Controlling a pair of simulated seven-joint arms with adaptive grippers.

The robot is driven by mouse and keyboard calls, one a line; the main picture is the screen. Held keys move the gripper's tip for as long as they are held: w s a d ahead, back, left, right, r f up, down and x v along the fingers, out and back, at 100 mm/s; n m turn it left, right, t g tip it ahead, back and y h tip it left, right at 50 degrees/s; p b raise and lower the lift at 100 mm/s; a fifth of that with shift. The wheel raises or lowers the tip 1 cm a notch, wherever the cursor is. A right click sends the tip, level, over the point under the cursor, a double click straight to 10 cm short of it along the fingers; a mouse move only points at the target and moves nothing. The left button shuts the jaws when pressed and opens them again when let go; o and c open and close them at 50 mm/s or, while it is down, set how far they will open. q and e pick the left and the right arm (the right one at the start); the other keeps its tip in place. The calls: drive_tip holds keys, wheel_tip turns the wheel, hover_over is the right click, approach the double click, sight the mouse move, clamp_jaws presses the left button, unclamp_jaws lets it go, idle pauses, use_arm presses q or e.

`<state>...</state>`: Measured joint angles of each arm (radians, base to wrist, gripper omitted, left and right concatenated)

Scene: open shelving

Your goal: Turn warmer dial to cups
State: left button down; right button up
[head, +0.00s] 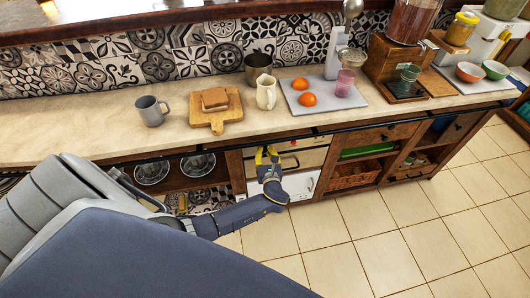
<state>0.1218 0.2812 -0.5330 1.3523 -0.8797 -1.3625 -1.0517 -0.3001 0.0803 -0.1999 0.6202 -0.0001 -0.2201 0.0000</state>
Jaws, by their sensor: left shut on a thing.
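The warmer (310,158) is a built-in unit under the counter, with cream front panels, a dark handle bar and a white panel below. My left gripper (266,152), with yellow fingers, is at the left part of its upper front. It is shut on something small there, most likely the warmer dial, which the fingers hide. I cannot read the dial's setting or markings. My right gripper is not in view.
On the counter (80,142) above stand a grey mug (151,112), bread on a wooden board (215,124), a cream jug (266,93) and a tray (327,103) with oranges. Metal bowls (198,164) sit in the open shelf to the left. The tiled floor is clear.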

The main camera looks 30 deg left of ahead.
use_arm(q)
drive_tip(key=shift+s+f+m, duration=0.1)
drive_tip(key=shift+f+m, duration=0.05)
drive_tip(key=shift+m, duration=0.45)
drive_tip(key=c, duration=1.1)
unclamp_jaws()
drive_tip(key=v, duration=1.2)
